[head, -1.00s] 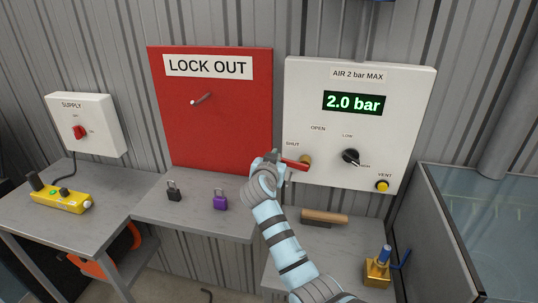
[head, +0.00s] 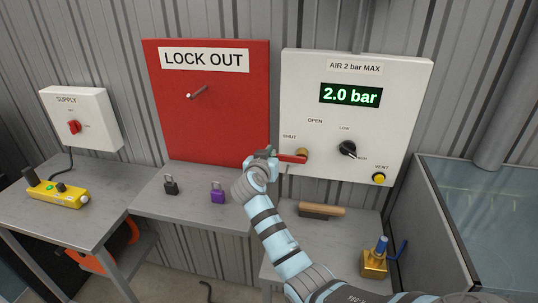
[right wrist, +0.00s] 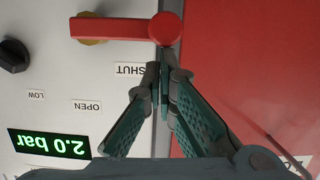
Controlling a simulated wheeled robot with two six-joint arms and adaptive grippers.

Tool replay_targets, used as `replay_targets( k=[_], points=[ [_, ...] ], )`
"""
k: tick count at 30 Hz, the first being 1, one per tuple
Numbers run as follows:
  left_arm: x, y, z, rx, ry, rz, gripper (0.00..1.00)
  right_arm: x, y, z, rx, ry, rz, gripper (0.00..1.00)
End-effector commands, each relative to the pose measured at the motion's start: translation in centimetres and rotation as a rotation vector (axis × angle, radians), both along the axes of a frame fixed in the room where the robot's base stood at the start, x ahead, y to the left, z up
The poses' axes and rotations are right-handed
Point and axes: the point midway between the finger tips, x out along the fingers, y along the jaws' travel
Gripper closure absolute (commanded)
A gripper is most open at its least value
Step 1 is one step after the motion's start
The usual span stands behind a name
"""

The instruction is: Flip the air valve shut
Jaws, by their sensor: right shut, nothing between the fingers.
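The air valve's red lever (head: 292,158) sticks out level to the left of its brass hub (head: 302,153), below the SHUT label, on the white air panel (head: 400,120). In the right wrist view the lever (right wrist: 122,28) runs sideways from the hub to a round red end. My right gripper (head: 268,155) is at the lever's free end, shut and empty. In the wrist view its fingertips (right wrist: 160,68) are beside the round end and the SHUT label; I cannot tell if they touch. The display (head: 350,95) reads 2.0 bar. My left gripper is not in view.
The red LOCK OUT board (head: 215,120) is left of the panel. Black (head: 171,187) and purple (head: 217,195) padlocks stand on the bench below. A wood-handled brush (head: 322,210) and a brass fitting (head: 375,262) are on the right bench. A glass-sided tank (head: 480,200) is at far right.

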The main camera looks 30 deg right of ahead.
Motion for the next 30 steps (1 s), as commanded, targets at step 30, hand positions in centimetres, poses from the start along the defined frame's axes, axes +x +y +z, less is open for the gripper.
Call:
replay_targets(
  k=[30],
  points=[
    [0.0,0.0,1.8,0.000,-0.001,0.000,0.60,-6.5,7.4,6.3,0.000,0.001,0.005,1.00]
  ],
)
